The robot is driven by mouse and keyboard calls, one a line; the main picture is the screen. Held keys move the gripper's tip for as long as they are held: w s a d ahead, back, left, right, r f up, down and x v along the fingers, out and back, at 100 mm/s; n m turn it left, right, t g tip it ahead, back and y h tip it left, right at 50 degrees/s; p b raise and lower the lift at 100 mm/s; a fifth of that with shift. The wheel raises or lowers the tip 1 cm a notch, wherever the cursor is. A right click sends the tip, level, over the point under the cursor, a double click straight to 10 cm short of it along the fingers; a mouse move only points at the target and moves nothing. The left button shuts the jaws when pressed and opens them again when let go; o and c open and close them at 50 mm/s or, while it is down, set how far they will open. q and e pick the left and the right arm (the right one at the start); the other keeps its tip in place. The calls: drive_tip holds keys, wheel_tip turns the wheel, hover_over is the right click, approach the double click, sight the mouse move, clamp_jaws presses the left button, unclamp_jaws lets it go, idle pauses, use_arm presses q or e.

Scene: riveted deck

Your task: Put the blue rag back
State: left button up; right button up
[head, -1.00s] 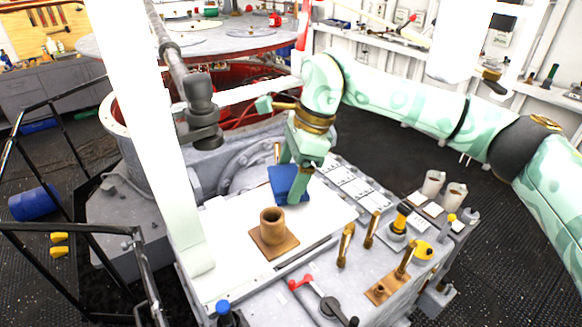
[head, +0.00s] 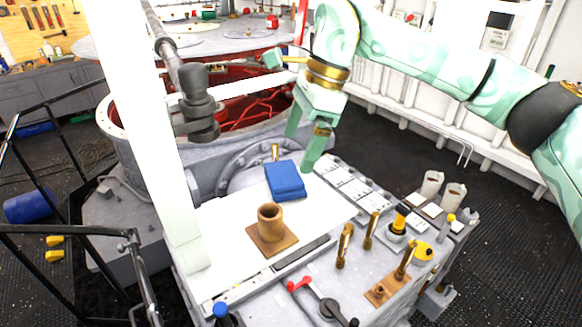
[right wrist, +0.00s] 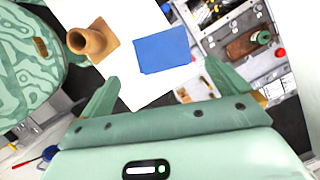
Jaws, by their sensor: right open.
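The folded blue rag (head: 286,180) lies flat on the white panel (head: 225,228), near its back edge. It also shows in the right wrist view (right wrist: 163,51), beyond and between the fingers. My right gripper (head: 301,150) is open and empty above and just behind the rag, its fingers apart from it. It also shows in the right wrist view (right wrist: 160,85). My left gripper is not in view.
A brown cup-shaped fitting on a square base (head: 270,230) stands on the panel in front of the rag. Brass posts (head: 344,246), a yellow-topped knob (head: 400,222) and a red-handled lever (head: 318,300) stand to the right. A black railing (head: 70,232) is at left.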

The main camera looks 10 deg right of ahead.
drive_tip(key=v, duration=0.5)
drive_tip(key=shift+r, duration=0.2)
